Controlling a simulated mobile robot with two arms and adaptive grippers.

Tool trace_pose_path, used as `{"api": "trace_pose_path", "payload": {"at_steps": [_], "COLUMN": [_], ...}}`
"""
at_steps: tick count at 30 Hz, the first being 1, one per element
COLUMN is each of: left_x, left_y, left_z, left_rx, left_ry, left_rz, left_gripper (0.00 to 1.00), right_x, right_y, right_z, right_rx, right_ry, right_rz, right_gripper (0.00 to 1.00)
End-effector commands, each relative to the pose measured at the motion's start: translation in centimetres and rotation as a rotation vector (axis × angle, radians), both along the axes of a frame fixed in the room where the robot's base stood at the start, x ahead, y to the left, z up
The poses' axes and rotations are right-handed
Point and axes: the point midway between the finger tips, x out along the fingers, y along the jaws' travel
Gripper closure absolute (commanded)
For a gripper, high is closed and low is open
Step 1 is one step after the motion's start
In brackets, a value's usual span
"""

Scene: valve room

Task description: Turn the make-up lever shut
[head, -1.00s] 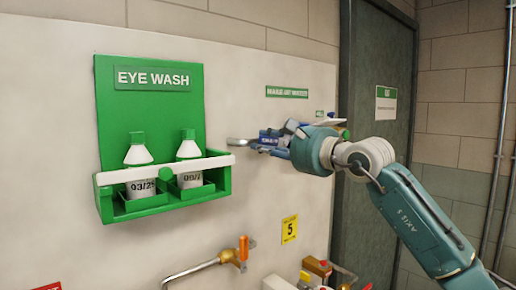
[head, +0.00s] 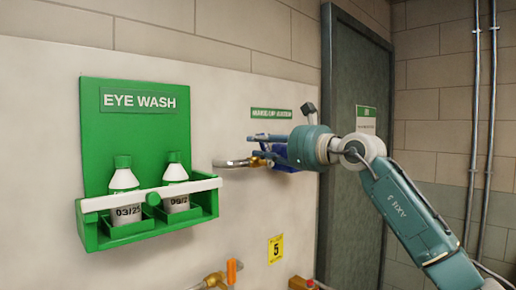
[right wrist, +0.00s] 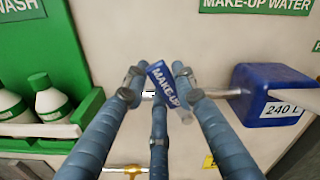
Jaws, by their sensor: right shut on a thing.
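The make-up lever (right wrist: 168,88) has a blue grip lettered MAKE-UP. In the right wrist view it stands tilted between the fingers of my right gripper (right wrist: 158,84), its top leaning left. The gripper is shut on it. In the head view my right gripper (head: 266,144) is at the wall, just above a metal pipe end (head: 234,163) and a brass fitting (head: 259,161). The fingers mostly hide the lever there. A green MAKE-UP WATER sign (right wrist: 256,5) is above the lever. My left gripper is not in view.
A blue box marked 240 L (right wrist: 272,96) is right of the lever on the pipe line. A green eye wash station (head: 136,130) with two bottles juts out at left. An orange-handled valve (head: 234,271) is below. A dark door (head: 352,150) is at right.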

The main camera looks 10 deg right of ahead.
Motion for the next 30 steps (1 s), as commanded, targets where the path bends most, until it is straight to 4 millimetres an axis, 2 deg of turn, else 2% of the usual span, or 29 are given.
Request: {"api": "trace_pose_path", "payload": {"at_steps": [15, 30], "left_x": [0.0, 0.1], "left_y": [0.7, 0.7], "left_z": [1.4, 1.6], "left_rx": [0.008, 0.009], "left_ry": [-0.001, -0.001], "left_rz": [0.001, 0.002], "left_gripper": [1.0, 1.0], "right_x": [1.4, 1.8], "right_y": [-1.9, -2.4], "right_z": [0.9, 0.9], "right_rx": [0.314, 0.397], "right_ry": [0.23, 0.291], "right_rz": [0.001, 0.0], "right_gripper": [1.0, 1.0]}}
